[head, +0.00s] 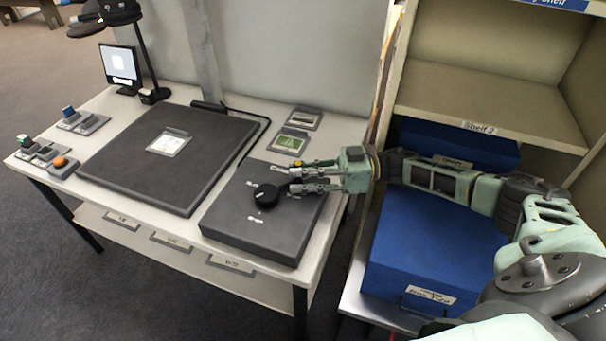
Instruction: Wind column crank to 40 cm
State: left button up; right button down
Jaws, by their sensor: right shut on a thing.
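The crank (266,195) is a black round knob on top of a dark grey box at the right part of the white table. My right gripper (292,182) reaches in from the right, low over this box, with its fingers shut on the crank at the knob's right side. The fingers hide part of the crank. The grey column (201,50) stands upright behind the table's large dark baseboard (110,160). A small green display (288,142) lies behind the crank box; its reading is too small to tell. My left gripper is not in view.
A shelf unit (480,92) stands at the right, with a blue box (430,240) close under my right arm. Small switch units (60,165) and a monitor (121,66) are at the table's left. A paper card (168,142) lies on the baseboard.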

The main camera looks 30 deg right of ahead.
jog(key=shift+w+a+r, duration=0.1)
jog(key=shift+w+r, duration=0.1)
jog(key=c, duration=1.8)
grip_release()
jog(key=shift+o, duration=0.9)
jog(key=shift+w+a+f, duration=0.1)
jog(key=shift+a+f, duration=0.05)
jog(key=shift+a, duration=0.05)
jog(key=shift+s+d, duration=0.15)
jog(key=shift+s, duration=0.1)
